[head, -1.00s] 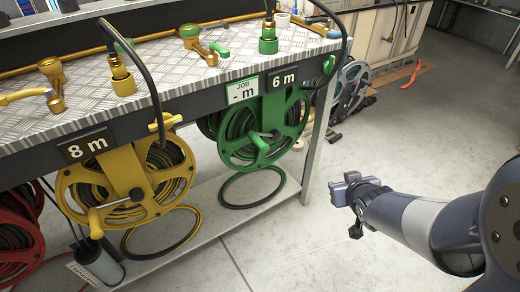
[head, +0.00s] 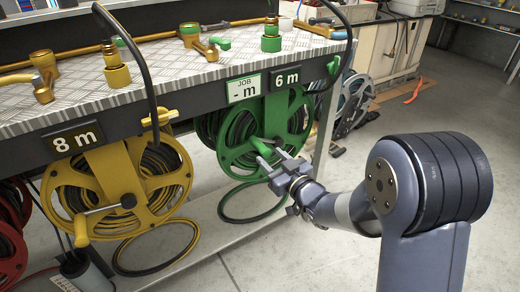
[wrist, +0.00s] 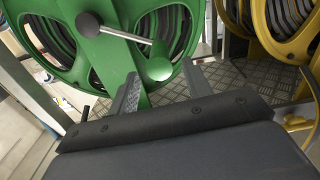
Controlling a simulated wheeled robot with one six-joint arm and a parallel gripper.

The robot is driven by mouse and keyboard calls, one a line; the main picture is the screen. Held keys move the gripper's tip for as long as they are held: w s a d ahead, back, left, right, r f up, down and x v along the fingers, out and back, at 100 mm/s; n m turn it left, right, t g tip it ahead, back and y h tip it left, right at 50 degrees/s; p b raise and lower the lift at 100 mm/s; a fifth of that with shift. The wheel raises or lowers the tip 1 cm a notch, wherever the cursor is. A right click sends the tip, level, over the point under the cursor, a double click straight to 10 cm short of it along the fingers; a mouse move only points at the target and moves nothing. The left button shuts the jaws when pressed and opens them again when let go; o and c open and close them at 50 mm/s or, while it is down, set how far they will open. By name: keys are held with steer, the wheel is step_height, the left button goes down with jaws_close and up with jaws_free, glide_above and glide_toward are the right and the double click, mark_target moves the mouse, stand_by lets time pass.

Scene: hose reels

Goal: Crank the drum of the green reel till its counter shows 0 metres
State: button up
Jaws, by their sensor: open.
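The green reel (head: 233,160) hangs under the bench, and its counter (head: 286,79) reads 6 m. In the wrist view, the reel's grey crank arm (wrist: 122,34) runs from a dark hub to a green knob (wrist: 158,69). In the head view, my gripper (head: 262,160) is at the front of the green drum, by the crank knob, which it partly hides. In the wrist view, my gripper (wrist: 161,72) is open, and the knob appears between its two fingertips. I cannot tell whether the fingers reach around the knob or stop just short of it.
A job card (head: 244,88) showing "- m" is beside the counter. The yellow reel (head: 60,190), with its 8 m counter (head: 76,141), hangs to the left. A red reel (head: 10,240) is farther left. A bench leg (head: 324,125) stands right of the green reel. Open floor lies right.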

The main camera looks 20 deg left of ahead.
mark_target(260, 147)
steer(key=b+x, duration=0.1)
steer(key=x, duration=0.5)
steer(key=shift+w+a, duration=0.25)
steer(key=shift+c, duration=0.2)
jaws_close()
